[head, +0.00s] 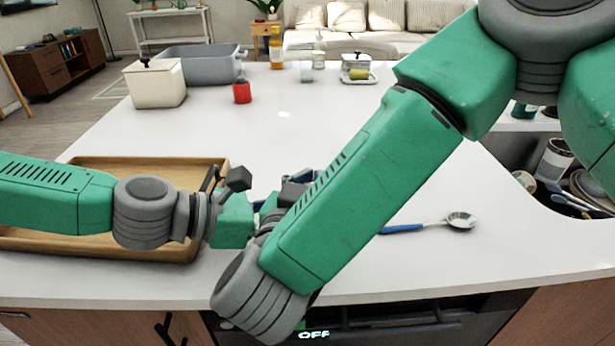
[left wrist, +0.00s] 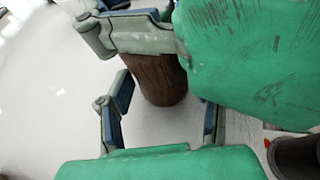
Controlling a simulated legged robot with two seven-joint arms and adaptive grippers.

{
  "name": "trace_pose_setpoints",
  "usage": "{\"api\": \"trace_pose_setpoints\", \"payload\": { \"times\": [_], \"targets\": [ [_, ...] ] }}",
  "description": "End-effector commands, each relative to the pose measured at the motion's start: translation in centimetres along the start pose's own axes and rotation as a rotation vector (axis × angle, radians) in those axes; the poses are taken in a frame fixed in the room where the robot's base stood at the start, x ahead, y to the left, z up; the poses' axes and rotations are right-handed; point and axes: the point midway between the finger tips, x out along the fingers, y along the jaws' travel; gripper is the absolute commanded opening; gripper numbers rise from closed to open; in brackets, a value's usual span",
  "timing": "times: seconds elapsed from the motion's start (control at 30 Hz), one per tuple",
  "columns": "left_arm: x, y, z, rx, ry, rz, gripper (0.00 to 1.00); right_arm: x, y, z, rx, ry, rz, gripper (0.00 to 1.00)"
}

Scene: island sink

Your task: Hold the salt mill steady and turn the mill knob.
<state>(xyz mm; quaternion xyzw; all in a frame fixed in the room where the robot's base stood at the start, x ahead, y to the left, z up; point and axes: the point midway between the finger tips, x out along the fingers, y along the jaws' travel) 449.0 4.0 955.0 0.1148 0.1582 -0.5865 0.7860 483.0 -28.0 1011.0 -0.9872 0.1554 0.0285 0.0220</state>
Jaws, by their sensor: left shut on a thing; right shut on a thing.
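The salt mill (left wrist: 158,84) is a dark brown wooden body standing upright on the white counter in the left wrist view. My left gripper (left wrist: 163,106) has its fingers on either side of the lower body and is shut on it. My right gripper (left wrist: 132,35) comes in from the upper right, shut across the mill's top at the knob, which its fingers and green palm hide. In the head view my right gripper (head: 287,194) meets my left gripper (head: 262,208) beside the tray. There my arms and grippers hide the mill.
A wooden tray (head: 150,164) lies under my left arm. A blue-handled spoon (head: 402,229) lies right of my right forearm. A white canister (head: 157,86), grey tub (head: 205,62), red jar (head: 241,92) and bottle (head: 276,50) stand farther back. The mid-counter is clear.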

Motion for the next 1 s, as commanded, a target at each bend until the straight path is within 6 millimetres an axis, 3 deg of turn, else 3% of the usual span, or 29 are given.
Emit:
{"api": "trace_pose_setpoints", "payload": {
  "times": [0.67,0.8,1.0],
  "targets": [
    [-0.02,0.56,0.56,0.007,-0.007,0.016,0.14,-0.52,0.01,0.35,0.001,-0.013,0.059,0.00],
    [-0.05,0.50,0.56,0.007,-0.007,0.015,0.13,-0.50,0.01,0.29,0.002,-0.011,0.060,0.48],
    [-0.06,0.27,0.38,0.005,-0.005,0.009,0.13,-0.35,0.08,0.13,0.003,-0.006,0.065,0.48]
  ]
}}
